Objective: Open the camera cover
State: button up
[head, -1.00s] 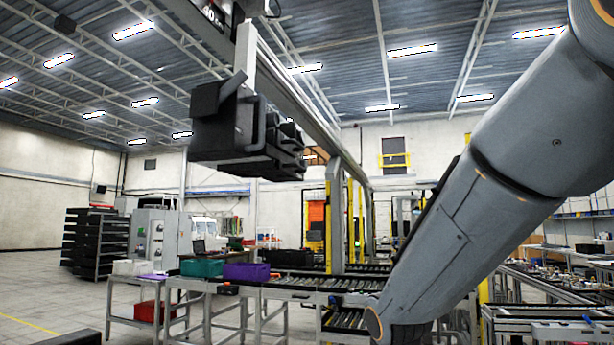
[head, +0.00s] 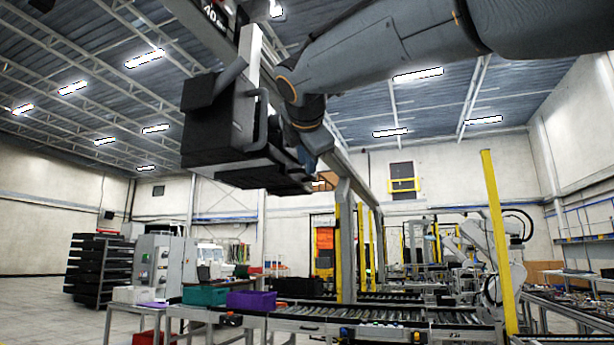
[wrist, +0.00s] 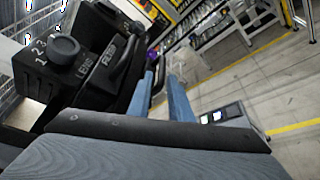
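A black boxy camera housing (head: 222,130) hangs from the overhead beam in the head view. Its flat black lower part (head: 262,178) sits under it. In the wrist view the black housing (wrist: 85,75) fills the upper left, with a round knob, the numbers 1, 2, 3 and white lettering. I cannot tell which panel is the cover. My gripper (wrist: 160,82) has two blue fingers apart with nothing seen between them, just right of the housing. In the head view my gripper (head: 318,160) is small and partly hidden beside the housing's right side; contact is unclear.
The overhead beam (head: 330,150) runs back behind my arm. Below are roller conveyors (head: 370,310), a green bin (head: 204,296), a purple bin (head: 251,300) and a yellow post (head: 498,240). Open floor (wrist: 295,95) shows at the right of the wrist view.

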jog(key=p+x, duration=0.1)
jog(key=x, duration=0.5)
jog(key=shift+w+d+f+p, duration=0.15)
jog(key=shift+w+f+p, duration=0.05)
jog(key=shift+w+p, duration=0.15)
grip_shut()
